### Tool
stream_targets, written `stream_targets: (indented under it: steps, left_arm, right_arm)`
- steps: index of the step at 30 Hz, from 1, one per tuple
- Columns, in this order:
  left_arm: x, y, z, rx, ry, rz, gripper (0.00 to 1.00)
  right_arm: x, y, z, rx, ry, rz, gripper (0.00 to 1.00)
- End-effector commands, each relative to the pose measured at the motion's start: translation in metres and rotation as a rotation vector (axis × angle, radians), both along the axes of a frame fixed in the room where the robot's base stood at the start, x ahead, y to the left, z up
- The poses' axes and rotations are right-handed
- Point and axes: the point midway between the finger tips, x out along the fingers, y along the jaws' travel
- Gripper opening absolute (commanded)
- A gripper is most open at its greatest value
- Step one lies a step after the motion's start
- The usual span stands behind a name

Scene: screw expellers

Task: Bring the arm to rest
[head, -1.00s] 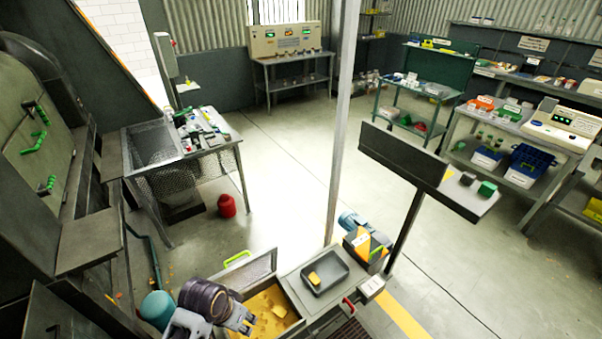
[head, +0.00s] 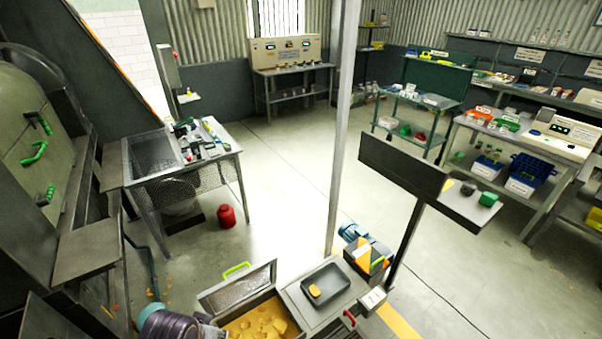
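My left arm's dark purple-grey wrist part shows at the bottom edge of the head view, left of the yellow-filled bin (head: 262,322). Only a small grey piece of my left gripper (head: 206,319) seems to show beside it; its fingertips are cut off or hidden, so I cannot tell whether it is open or shut. I see nothing held in it. My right gripper and arm are not in view.
The bin's mesh lid (head: 238,288) stands raised with a green handle. A dark tray (head: 325,285) with a yellow piece lies to its right. A post (head: 343,130) rises behind. A mesh-sided table (head: 215,150) stands left; the middle floor is clear.

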Motion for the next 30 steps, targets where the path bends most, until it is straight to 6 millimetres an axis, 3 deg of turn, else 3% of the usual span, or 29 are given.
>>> stream_targets:
  steps: [14, 30]
  left_arm:
    - [0.012, 0.000, -0.067, 0.006, 0.016, -0.005, 0.35]
    - [0.015, 0.007, -0.237, 0.023, 0.056, -0.015, 0.35]
  right_arm:
    - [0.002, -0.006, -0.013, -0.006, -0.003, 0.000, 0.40]
    - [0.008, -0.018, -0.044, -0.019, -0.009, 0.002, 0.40]
